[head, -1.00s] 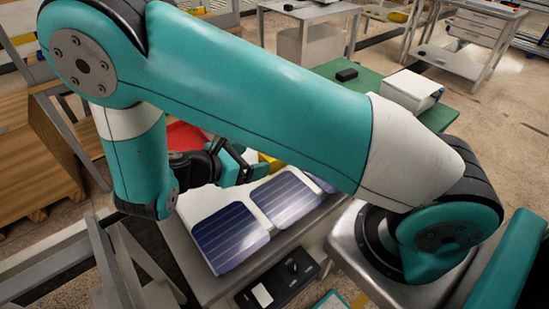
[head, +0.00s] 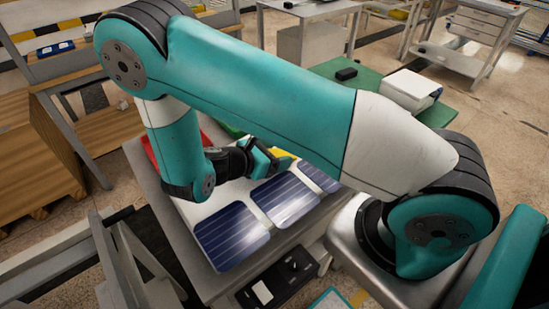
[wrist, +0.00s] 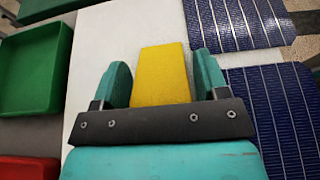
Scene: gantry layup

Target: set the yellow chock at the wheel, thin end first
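The yellow chock (wrist: 162,75) shows in the wrist view as a tapered yellow block lying over the white board (wrist: 100,50). It looks narrower at the far end. My gripper (wrist: 162,85) has one teal finger on each side of the chock, with narrow gaps showing, so it looks open. The chock's near end is hidden behind the gripper's dark crossbar. In the head view, yellow (head: 285,154) shows just right of my gripper (head: 268,160), close to the board's back edge. I cannot make out a wheel in either view.
Dark blue solar panels (head: 232,237) lie along the board, right of the chock in the wrist view (wrist: 270,110). A green tray (wrist: 35,75) and a red tray (wrist: 28,168) stand to its left. A black control box (head: 278,280) sits at the table's front.

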